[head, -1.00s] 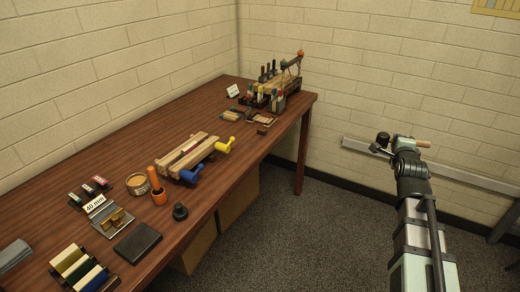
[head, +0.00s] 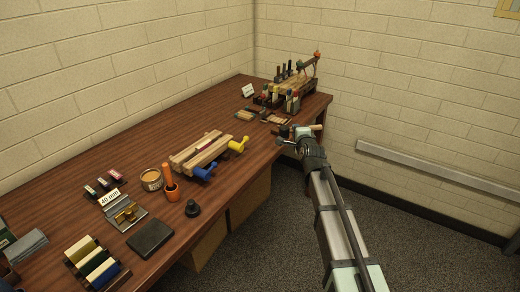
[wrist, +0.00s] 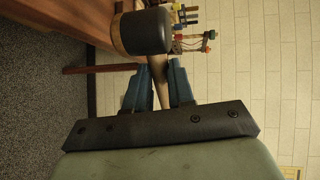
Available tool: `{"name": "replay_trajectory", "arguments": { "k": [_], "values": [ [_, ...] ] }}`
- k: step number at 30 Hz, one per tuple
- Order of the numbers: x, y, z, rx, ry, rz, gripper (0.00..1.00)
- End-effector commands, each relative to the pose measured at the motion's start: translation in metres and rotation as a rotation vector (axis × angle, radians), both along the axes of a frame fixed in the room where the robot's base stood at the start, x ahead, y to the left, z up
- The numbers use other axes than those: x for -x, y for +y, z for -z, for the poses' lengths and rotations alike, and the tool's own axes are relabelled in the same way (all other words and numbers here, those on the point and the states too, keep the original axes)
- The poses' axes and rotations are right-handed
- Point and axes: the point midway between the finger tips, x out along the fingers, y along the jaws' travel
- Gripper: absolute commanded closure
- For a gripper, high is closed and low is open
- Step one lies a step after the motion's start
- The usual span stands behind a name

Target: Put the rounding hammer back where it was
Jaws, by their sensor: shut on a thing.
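My gripper (head: 298,135) is shut on the rounding hammer and holds it up near the table's right front edge. The hammer's dark, rounded head (wrist: 147,32) with a tan band fills the upper middle of the wrist view. Its wooden handle (wrist: 158,68) runs down between my blue fingers (wrist: 160,88). In the head view the dark head (head: 283,132) points left and the pale handle end (head: 317,127) sticks out right. Part of the handle is hidden by my fingers.
The brown table (head: 150,140) stands along the left wall. A wooden press (head: 200,152) with blue and yellow handles lies mid-table. A rack of tools (head: 292,82), a white card (head: 248,91) and small pieces stand at the far end.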

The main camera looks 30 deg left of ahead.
Motion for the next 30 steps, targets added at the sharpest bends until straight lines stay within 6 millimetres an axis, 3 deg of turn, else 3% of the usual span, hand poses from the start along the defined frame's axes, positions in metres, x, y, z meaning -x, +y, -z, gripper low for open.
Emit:
{"name": "replay_trajectory", "arguments": {
  "k": [1, 3, 10, 15, 23, 30],
  "values": [
    [-0.004, 0.023, 0.002, -0.003, -0.001, -0.027, 1.00],
    [-0.004, 0.041, 0.005, -0.005, 0.000, -0.058, 1.00],
    [-0.019, 0.078, 0.008, -0.004, 0.001, -0.142, 1.00],
    [-0.030, 0.103, 0.000, -0.005, -0.001, -0.227, 1.00],
    [-0.022, 0.120, -0.014, -0.004, -0.001, -0.374, 1.00],
    [-0.019, 0.120, -0.001, -0.003, 0.000, -0.421, 1.00]
  ]
}}
